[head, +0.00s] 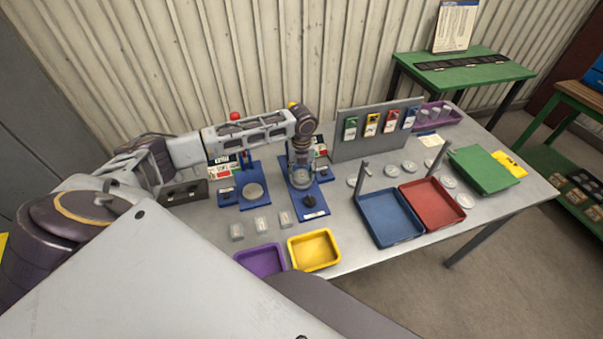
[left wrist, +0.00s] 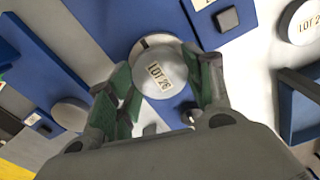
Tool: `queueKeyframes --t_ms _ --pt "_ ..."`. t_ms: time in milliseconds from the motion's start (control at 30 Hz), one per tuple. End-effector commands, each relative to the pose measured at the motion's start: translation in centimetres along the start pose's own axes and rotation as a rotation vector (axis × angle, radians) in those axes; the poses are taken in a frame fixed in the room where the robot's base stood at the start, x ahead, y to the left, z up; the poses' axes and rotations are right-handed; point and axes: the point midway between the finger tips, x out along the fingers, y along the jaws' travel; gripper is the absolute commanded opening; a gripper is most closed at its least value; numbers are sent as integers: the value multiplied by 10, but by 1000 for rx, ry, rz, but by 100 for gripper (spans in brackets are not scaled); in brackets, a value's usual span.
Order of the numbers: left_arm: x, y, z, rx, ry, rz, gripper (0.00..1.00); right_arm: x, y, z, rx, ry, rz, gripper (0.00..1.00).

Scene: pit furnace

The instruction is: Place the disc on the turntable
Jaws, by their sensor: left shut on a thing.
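My left gripper (head: 302,165) reaches down over the right one of two blue stations at the back of the table. In the left wrist view its green-padded fingers (left wrist: 161,88) are shut on a grey disc (left wrist: 160,72) labelled "LOT 26". The disc is over the blue base (head: 315,205). A pale round plate (head: 302,181) shows under the gripper; I cannot tell whether the disc touches it. The left blue station carries another round grey plate (head: 253,190). I cannot tell which plate is the turntable. My right gripper is out of view.
Several grey discs (head: 390,171) lie to the right, near the blue tray (head: 388,218) and red tray (head: 432,203) with upright posts. Small clear blocks (head: 262,225), a yellow bin (head: 314,250) and a purple bin (head: 261,261) are in front. A grey panel (head: 375,135) stands behind.

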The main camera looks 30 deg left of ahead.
Motion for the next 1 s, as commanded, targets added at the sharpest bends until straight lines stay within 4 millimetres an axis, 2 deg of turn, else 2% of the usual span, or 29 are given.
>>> queueKeyframes --t_ms 133,533,567,700,733,1000 --pt "7 0 0 0 -1 -1 16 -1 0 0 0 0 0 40" --pt "9 0 0 0 -2 -1 16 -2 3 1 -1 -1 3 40" --pt "10 0 0 0 -1 0 53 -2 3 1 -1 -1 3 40" --pt "10 0 0 0 -1 0 71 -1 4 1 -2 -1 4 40" --pt "10 0 0 0 -1 0 73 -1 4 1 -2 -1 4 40" --pt "10 0 0 0 -1 0 73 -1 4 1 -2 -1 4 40"
